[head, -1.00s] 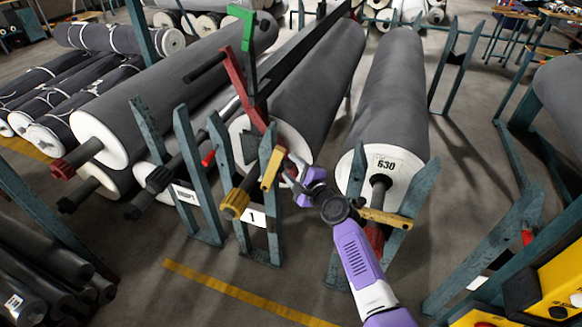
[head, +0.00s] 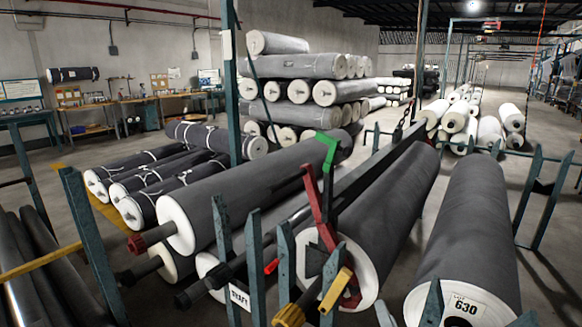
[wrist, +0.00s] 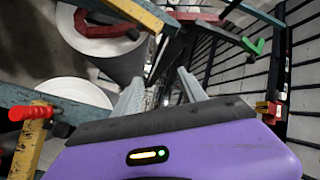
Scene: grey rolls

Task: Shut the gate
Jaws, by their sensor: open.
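My gripper (wrist: 162,92) shows only in the wrist view. Its two grey fingers are apart with nothing seen between them. At the left of that view a yellow bar (wrist: 28,150) with a red handle (wrist: 30,112) stands beside a teal beam (wrist: 75,113); I cannot tell whether it is the same plate.
Roll 630 (head: 468,235) lies to the right, with floor between the rolls. A teal post (head: 228,255) with a SHAFT label stands left. Stacked rolls (head: 300,90) fill the back.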

